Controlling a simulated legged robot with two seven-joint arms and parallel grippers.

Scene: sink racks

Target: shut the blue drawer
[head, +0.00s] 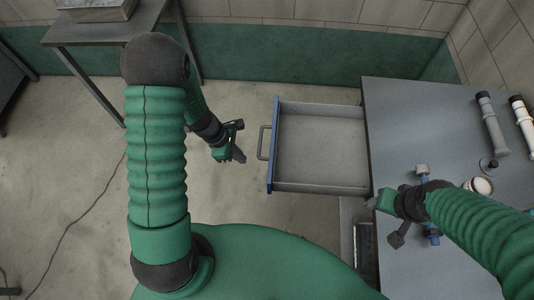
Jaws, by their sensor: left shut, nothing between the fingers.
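The blue drawer (274,146) stands pulled out to the left from the grey counter, and its inside looks empty. Its blue front carries a dark bar handle (263,143) on the left side. My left gripper (239,156) is shut and empty, a little left of the handle and apart from it. My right gripper (374,203) is over the counter's near left edge, just beyond the drawer's near right corner. Its fingers are too small and dark to tell open from shut.
The grey counter (409,130) fills the right side. It bears a grey tube (492,124), a white tube (522,118), a round white-topped item (482,185) and a blue and grey fitting (422,171). A metal table (88,33) stands at the back left. The floor left of the drawer is clear.

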